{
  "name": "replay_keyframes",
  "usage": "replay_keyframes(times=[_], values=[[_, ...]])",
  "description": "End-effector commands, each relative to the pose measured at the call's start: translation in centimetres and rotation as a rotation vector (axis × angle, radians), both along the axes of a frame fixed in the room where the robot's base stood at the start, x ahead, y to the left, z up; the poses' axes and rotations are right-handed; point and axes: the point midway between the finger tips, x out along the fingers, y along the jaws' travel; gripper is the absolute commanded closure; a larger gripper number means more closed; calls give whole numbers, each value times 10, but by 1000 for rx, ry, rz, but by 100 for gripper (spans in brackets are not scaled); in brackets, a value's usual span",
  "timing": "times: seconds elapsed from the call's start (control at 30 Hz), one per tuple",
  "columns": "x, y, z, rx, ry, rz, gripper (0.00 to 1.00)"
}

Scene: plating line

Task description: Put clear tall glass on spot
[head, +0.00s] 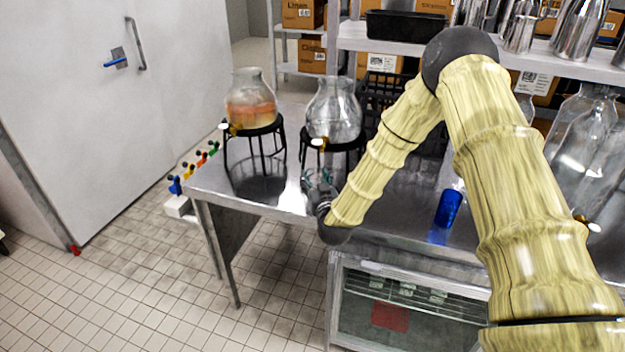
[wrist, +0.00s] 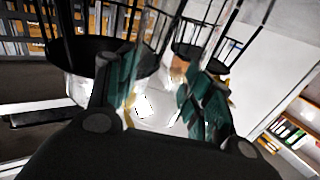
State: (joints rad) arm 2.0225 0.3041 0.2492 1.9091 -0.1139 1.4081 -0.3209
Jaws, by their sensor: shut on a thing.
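My gripper (head: 320,184) is low over the steel counter, in front of the right-hand dispenser. In the wrist view, my gripper (wrist: 160,92) has its two green-padded fingers closed on a clear, see-through thing, which I take to be the clear tall glass (wrist: 152,100). Its outline is hard to make out against the bright background. In the head view the glass is too small and too covered by my gripper to make out. I cannot tell whether its base touches the counter. I cannot make out a marked spot in either view.
Two glass dispensers, one with orange drink (head: 250,108) and one clear (head: 333,112), stand on black wire stands behind my gripper. A blue glass (head: 448,208) stands right on the counter (head: 262,190). Large clear jars (head: 590,140) stand at far right.

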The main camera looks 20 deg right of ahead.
Motion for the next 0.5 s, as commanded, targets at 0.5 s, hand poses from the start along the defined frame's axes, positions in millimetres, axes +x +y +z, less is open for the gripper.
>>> replay_keyframes(times=[0.5], values=[[24,-16,-11,0,0,-1,77]])
